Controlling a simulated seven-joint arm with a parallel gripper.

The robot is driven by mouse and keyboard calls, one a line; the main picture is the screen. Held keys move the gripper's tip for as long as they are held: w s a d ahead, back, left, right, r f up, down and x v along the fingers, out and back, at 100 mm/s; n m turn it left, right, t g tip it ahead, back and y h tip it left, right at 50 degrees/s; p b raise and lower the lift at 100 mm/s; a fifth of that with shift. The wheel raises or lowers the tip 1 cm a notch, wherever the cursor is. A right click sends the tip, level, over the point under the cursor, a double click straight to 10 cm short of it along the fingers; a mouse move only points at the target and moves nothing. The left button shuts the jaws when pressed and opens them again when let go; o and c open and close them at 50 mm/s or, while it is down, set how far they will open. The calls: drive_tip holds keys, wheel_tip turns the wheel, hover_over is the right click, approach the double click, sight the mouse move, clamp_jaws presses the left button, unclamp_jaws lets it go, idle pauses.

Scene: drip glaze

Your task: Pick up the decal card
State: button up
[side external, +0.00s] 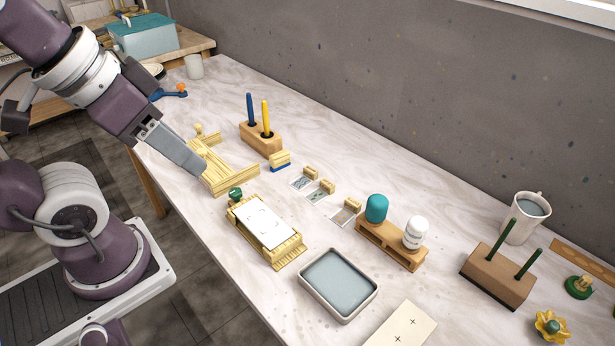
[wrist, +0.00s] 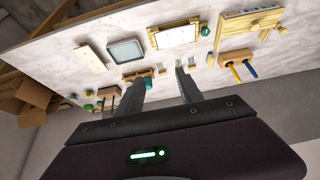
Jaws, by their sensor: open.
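Three small patterned cards lie in a row mid-table, each with a wooden block at one edge: the far card (side external: 302,183), the middle card (side external: 318,194) and the near card (side external: 343,216). I cannot tell for sure which is the decal card. A larger white card (side external: 266,224) with faint corner marks lies on a yellow wooden frame (side external: 288,251); it also shows in the wrist view (wrist: 178,36). My gripper (side external: 197,170) is open and empty, above the table's left side, left of the cards. In the wrist view its two fingers (wrist: 161,84) stand apart.
A yellow wooden stand (side external: 233,179) lies below my gripper. A wooden block with blue and yellow sticks (side external: 262,137) stands behind. A grey tray (side external: 340,284), a rack with teal and white jars (side external: 391,245) and a cross-marked board (side external: 403,328) are to the right.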

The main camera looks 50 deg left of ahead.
drive_tip(key=w+r+n+g, duration=0.15)
drive_tip(key=w+n, duration=0.25)
drive_tip(key=w, duration=0.4)
drive_tip(key=n+g, duration=0.4)
drive_tip(key=n, duration=1.1)
hover_over(311, 169)
wheel_tip(311, 169, down, 27)
drive_tip(key=shift+a+f, duration=0.1)
drive_tip(key=shift+a, duration=0.05)
wheel_tip(311, 169, down, 6)
drive_tip(key=shift+f, duration=0.1)
clamp_jaws()
